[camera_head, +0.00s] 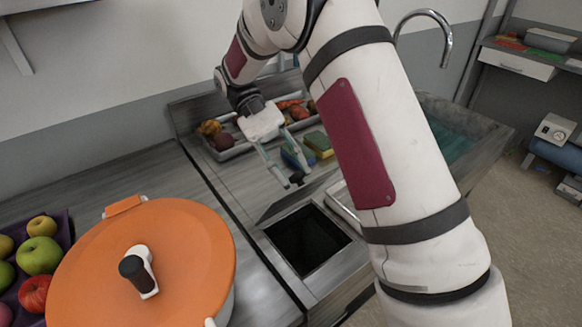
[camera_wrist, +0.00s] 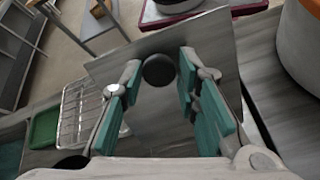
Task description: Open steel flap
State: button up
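The steel flap (camera_head: 290,200) is a flat grey plate standing tilted up at the far side of a dark square opening (camera_head: 306,241) in the counter. It has a round black knob (camera_head: 297,178). In the wrist view the flap (camera_wrist: 215,50) fills the middle, with the knob (camera_wrist: 159,70) facing the camera. My gripper (camera_head: 291,173) is at the flap's upper part. Its teal-padded fingers are apart, and in the wrist view my gripper (camera_wrist: 160,68) has one fingertip on either side of the knob. I cannot tell whether they touch it.
A large orange-lidded pot (camera_head: 190,250) stands at the front left beside a dark fruit tray (camera_head: 66,225). A tray (camera_head: 222,153) of food and sponges (camera_head: 318,143) lie behind the flap. A sink (camera_head: 455,150) is at the right. A wire rack (camera_wrist: 82,115) shows in the wrist view.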

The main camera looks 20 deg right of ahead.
jog(key=shift+o, duration=0.8)
